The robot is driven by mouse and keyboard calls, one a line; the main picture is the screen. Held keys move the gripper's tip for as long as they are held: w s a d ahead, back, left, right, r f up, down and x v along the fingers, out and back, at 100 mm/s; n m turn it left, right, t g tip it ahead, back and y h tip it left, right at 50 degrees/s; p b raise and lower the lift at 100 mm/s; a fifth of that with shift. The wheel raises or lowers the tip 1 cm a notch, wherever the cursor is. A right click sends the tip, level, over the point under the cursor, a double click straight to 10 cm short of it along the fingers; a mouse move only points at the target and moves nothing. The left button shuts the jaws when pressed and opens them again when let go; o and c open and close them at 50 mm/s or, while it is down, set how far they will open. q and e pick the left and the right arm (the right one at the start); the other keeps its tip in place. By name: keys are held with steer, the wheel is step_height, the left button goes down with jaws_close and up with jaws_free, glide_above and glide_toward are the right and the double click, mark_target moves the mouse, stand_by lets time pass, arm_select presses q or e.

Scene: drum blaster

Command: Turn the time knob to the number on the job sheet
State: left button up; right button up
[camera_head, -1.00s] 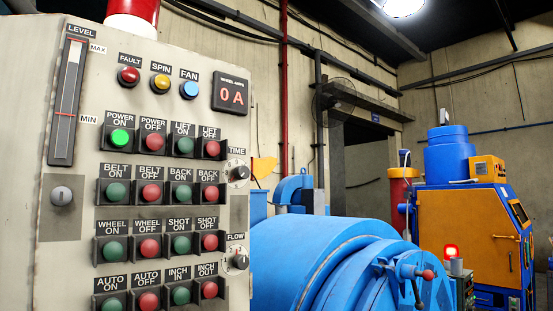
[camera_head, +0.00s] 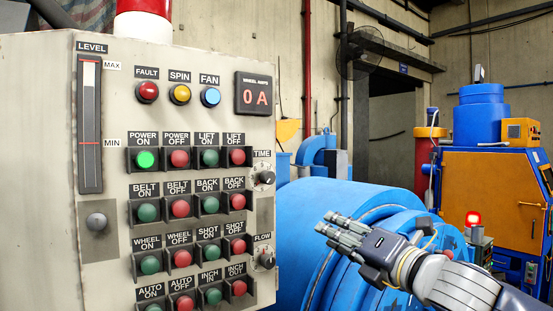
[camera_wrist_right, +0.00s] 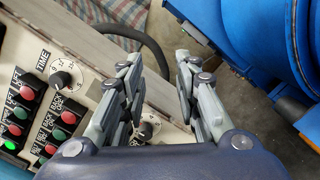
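The time knob (camera_head: 266,177) is a small dark round knob with a white pointer mark, on the right edge of the control panel under the TIME label. It also shows in the right wrist view (camera_wrist_right: 61,79), left of my fingers. My right gripper (camera_head: 336,226) is to the right of the panel, in front of the blue drum, apart from the knob. In the right wrist view its two fingers (camera_wrist_right: 157,62) are spread with nothing between them. The flow knob (camera_head: 265,257) sits lower on the panel, partly behind the fingers in the wrist view. No job sheet is visible. My left gripper is not in view.
The grey control panel (camera_head: 222,58) carries rows of green and red push buttons, lamps and a display reading 0 A. A large blue drum (camera_head: 318,225) stands right of it. A black hose (camera_wrist_right: 140,44) shows beyond the panel edge in the wrist view.

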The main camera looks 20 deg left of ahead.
mark_target(271, 177)
steer(key=s+a+r+n+g+p, duration=0.2)
steer(key=s+r+n+p, duration=0.2)
steer(key=s+r+n, duration=0.65)
steer(key=shift+m+y, duration=0.4)
steer(key=shift+m, duration=0.35)
steer(key=p+x, duration=0.1)
steer(key=x, duration=0.2)
steer(key=p+x, duration=0.1)
steer(key=x, duration=0.1)
steer(key=s+a+p+x, duration=0.1)
steer(key=x, duration=0.2)
steer(key=shift+w+a+r+p, duration=0.1)
steer(key=shift+a+r+p, duration=0.1)
steer(key=shift+a+p, duration=0.1)
steer(key=shift+w+a, duration=0.2)
steer(key=shift+w, duration=0.1)
jaws_close()
